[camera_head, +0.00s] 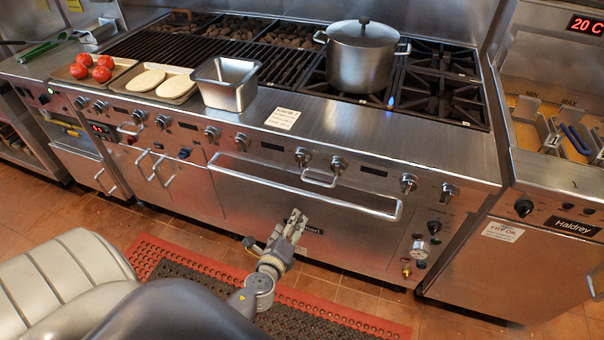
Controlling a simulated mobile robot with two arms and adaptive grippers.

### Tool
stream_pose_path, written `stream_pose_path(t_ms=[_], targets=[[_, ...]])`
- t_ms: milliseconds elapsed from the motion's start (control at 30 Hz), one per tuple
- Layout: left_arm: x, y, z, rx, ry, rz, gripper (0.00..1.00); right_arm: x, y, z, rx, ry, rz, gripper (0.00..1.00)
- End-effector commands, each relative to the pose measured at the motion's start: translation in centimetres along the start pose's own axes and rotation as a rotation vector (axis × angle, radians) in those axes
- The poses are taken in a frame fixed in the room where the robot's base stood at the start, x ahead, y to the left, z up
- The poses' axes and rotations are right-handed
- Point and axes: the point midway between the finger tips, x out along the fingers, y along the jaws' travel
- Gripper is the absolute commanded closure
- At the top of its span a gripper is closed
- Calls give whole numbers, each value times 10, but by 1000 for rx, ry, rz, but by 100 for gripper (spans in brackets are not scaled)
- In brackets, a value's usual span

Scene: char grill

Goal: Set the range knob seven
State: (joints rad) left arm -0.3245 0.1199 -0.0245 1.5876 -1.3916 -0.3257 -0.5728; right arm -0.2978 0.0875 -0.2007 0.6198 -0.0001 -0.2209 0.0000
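A row of silver range knobs runs along the front panel of the steel range (300,120). They include knobs at the left (100,107), in the middle (212,133) (242,140), right of the middle (303,157) (338,165) and at the right (408,183) (448,192). No readable number marks which one is seven. My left gripper (296,222) is in front of the oven door, below the middle-right knobs and apart from them. Its fingers point up toward the range; their opening is too small to judge. My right gripper does not show.
A long oven handle (300,187) and a short handle (320,179) jut out below the knobs. A pot (362,57) stands on the burners by a small blue flame. A steel pan (226,83) and trays of bread (175,88) and tomatoes (84,70) sit left.

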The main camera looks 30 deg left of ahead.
Motion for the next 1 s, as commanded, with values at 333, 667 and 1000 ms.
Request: stream_pose_path(t_ms=[333, 667, 1000], targets=[[-7, -97, 71, 366, -229, -216, 40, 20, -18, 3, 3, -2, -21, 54], [38, -112, 83, 371, -235, -219, 40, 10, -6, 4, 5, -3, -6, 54], [86, -123, 90, 369, -232, -219, 40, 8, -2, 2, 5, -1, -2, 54]])
